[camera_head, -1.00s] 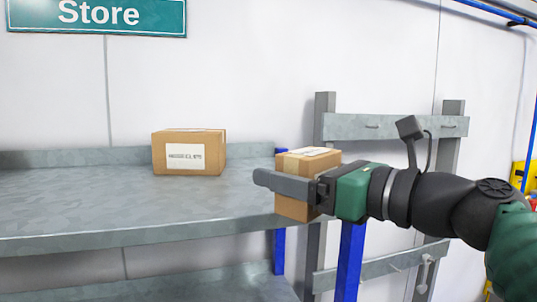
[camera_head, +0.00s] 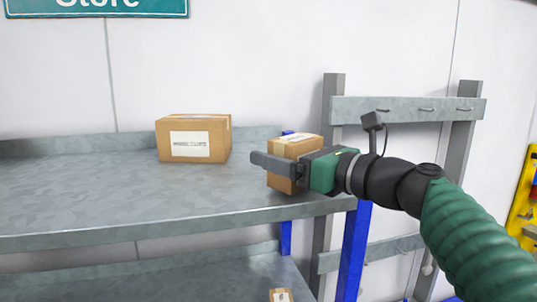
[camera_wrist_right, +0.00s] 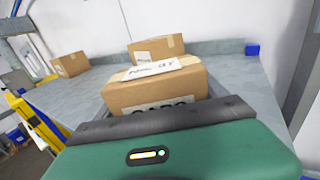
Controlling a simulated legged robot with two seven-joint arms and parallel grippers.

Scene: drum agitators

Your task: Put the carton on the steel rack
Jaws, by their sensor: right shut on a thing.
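The held carton (camera_head: 282,184) is a small brown box with a white label on top; it also shows in the wrist view (camera_wrist_right: 150,94). My right gripper (camera_head: 283,164) is shut on it, with one dark finger across its near side. The carton is upright at the right end of the steel rack's upper shelf (camera_head: 110,200). I cannot tell whether its base touches the shelf. My left gripper is not in view.
A larger labelled carton (camera_head: 194,138) stands on the upper shelf, left of the held one. Another carton (camera_head: 280,295) shows on the lower shelf (camera_head: 190,285). A blue post (camera_head: 354,250) and grey hook frame (camera_head: 405,108) stand right.

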